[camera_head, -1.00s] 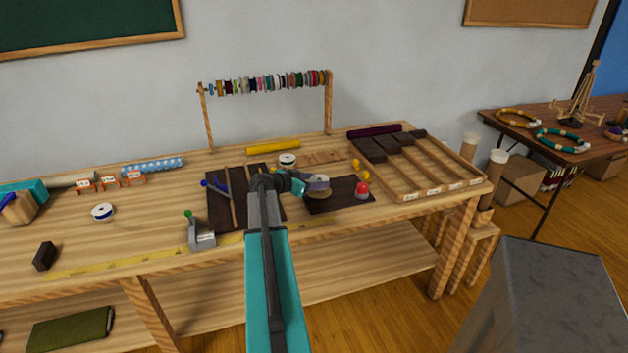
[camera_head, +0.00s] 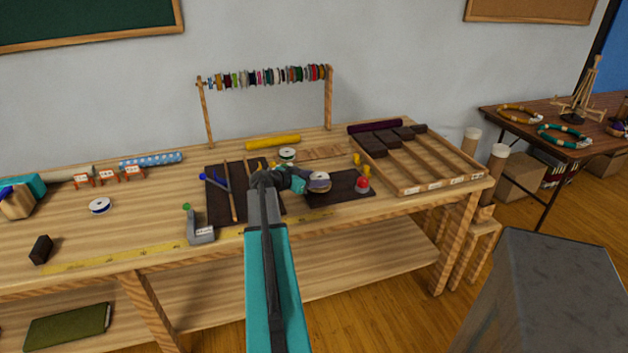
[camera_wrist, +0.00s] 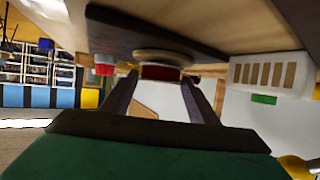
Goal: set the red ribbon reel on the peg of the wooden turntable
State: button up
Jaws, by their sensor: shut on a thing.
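The red ribbon reel (camera_head: 319,178) is at my gripper (camera_head: 305,183) in the head view, its pale flange facing up and close to level. In the wrist view, which looks upside down, its red band (camera_wrist: 160,73) lies between the two fingertips of my gripper (camera_wrist: 161,82). My gripper is shut on it. The round wooden turntable (camera_wrist: 163,57) shows right against the reel's underside, on a dark board (camera_wrist: 135,35). Whether the reel touches the turntable or sits fully down is unclear. The peg is hidden.
A red dome on a white base (camera_head: 362,185) stands close right of the reel. A divided wooden tray (camera_head: 440,184) is further right. Another reel (camera_head: 287,154) lies behind my gripper. A grey clamp (camera_head: 200,232) is at the front edge. A white-blue reel (camera_head: 100,206) lies left.

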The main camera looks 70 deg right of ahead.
jog(key=o, duration=1.1)
jog(key=b+v, duration=0.2)
jog(key=v, duration=1.1)
jog(key=shift+a+r+b, duration=0.25)
jog(key=shift+a+b, duration=0.05)
jog(key=shift+b, duration=0.05)
jog(key=shift+w, duration=0.1)
